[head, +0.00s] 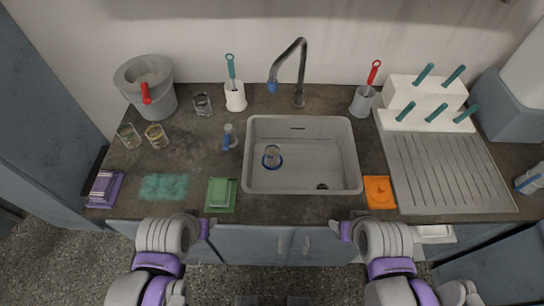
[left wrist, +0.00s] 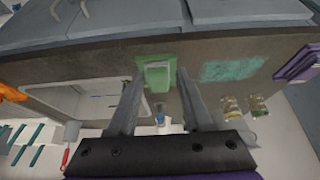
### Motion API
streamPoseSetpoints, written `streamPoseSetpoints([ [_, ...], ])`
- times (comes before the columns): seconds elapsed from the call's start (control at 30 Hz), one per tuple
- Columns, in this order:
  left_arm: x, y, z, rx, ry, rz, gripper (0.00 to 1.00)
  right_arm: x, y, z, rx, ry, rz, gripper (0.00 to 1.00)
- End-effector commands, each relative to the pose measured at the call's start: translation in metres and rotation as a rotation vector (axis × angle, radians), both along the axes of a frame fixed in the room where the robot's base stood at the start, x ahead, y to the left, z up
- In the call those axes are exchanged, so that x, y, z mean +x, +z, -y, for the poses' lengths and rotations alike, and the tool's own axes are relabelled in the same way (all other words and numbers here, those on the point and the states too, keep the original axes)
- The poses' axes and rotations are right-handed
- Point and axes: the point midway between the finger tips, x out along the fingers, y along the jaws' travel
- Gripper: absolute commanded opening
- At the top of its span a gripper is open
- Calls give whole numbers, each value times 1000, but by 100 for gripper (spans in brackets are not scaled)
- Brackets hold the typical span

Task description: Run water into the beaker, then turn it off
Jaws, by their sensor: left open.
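The clear beaker (head: 272,157) with a blue ring at its base stands in the left part of the white sink basin (head: 352,170). The grey curved faucet (head: 302,65) rises behind the sink, its blue-tipped spout (head: 272,87) over the back left of the basin. I see no water stream. A small grey and blue upright item (head: 229,138) stands left of the sink. My left gripper (head: 208,229) is at the counter's front edge; in the left wrist view its fingers (left wrist: 160,82) are apart and empty. My right gripper (head: 347,231) is at the front edge too, its fingers unclear.
A green sponge on a tray (head: 221,194) lies near the front edge before my left gripper. An orange cloth (head: 379,192) and drainboard (head: 445,170) lie right.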

Motion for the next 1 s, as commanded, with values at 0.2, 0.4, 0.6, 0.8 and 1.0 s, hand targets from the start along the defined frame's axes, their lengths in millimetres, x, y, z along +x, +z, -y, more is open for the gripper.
streamPoseSetpoints([
  [0.2, 0, 0, 0, 0, 0, 0, 57, 0, 0, 0, 0, 0, 0, 66],
  [0.4, 4, 3, 0, -2, 0, -2, 61, 0, 0, 0, 0, 0, 0, 66],
  [0.6, 57, 34, 3, -37, 2, -21, 61, -1, -4, 0, 0, 0, -2, 66],
  [0.8, 146, 64, 4, -94, -1, -51, 61, -3, -9, 0, 0, 0, -5, 66],
  [1.0, 213, 72, 2, -139, -6, -71, 61, -3, -12, 0, 0, 0, -7, 66],
])
